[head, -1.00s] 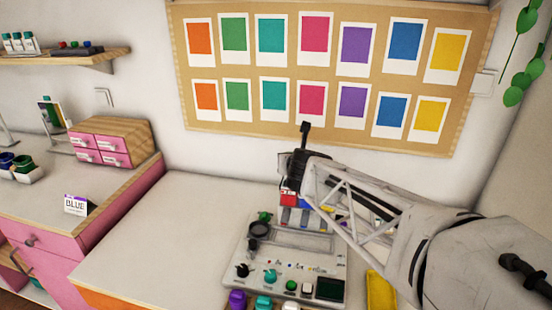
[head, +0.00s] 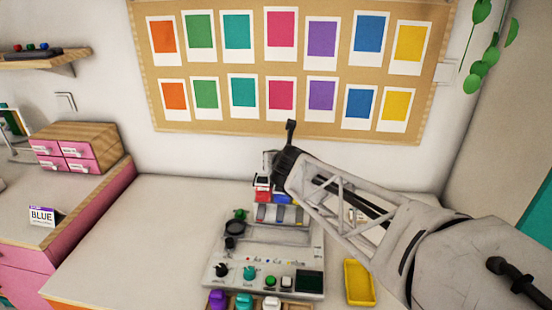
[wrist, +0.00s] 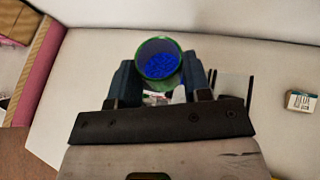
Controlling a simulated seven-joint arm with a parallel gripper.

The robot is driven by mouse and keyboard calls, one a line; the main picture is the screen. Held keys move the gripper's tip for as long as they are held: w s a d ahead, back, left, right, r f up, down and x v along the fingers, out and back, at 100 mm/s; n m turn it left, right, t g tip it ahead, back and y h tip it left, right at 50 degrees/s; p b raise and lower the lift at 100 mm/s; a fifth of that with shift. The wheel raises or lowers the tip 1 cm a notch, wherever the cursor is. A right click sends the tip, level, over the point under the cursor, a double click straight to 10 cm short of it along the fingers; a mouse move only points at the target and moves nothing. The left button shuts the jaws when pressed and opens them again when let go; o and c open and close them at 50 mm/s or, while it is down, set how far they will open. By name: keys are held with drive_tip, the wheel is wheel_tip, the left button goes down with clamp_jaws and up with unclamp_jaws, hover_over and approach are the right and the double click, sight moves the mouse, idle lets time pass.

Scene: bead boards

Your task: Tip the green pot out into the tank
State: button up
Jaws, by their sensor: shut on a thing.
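In the wrist view the green pot (wrist: 158,44) is between the two fingers of my gripper (wrist: 160,78). My gripper is shut on it. Its round mouth faces the camera, and blue beads (wrist: 160,65) show inside. In the head view the gripper end is at the back of the bead machine (head: 222,262), beside the red and blue parts there. The pot cannot be made out in that view. I cannot tell which part is the tank; my arm covers some of the machine's back right.
A yellow tray (head: 359,268) lies right of the machine. Purple, teal and white items (head: 244,301) stand along its front. A small labelled block (wrist: 301,102) lies on the table at right. A BLUE card (head: 42,216) stands on the left counter. The table left of the machine is clear.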

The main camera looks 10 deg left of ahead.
drive_tip(key=shift+f+m+y, duration=0.1)
drive_tip(key=shift+m+y, duration=0.2)
drive_tip(key=shift+m, duration=0.1)
drive_tip(key=shift+d+f+m+g+y, duration=0.1)
drive_tip(key=shift+f+m+g+y, duration=0.1)
drive_tip(key=shift+m+y, duration=0.4)
drive_tip(key=shift+d+f+m+g+y, duration=0.15)
drive_tip(key=shift+m+y, duration=0.25)
drive_tip(key=shift+m, duration=0.4)
drive_tip(key=m+y, duration=0.1)
drive_tip(key=f+m, duration=0.1)
drive_tip(key=m, duration=0.1)
drive_tip(key=shift+w+d+y, duration=0.1)
drive_tip(key=shift+d+y, duration=0.05)
drive_tip(key=shift+y, duration=0.25)
drive_tip(key=m, duration=0.1)
drive_tip(key=m+y, duration=0.1)
drive_tip(key=f+m+t, duration=0.1)
drive_tip(key=m, duration=0.1)
drive_tip(key=shift+w+d+y, duration=0.15)
drive_tip(key=shift+d+y, duration=0.2)
drive_tip(key=shift+y, duration=0.05)
drive_tip(key=shift+m+y, duration=0.3)
drive_tip(key=shift+m, duration=0.3)
drive_tip(key=shift+d, duration=0.1)
drive_tip(key=shift+w+d+m+t+y, duration=0.15)
drive_tip(key=shift+m+t+y, duration=0.2)
drive_tip(key=shift+m, duration=0.75)
idle(0.5)
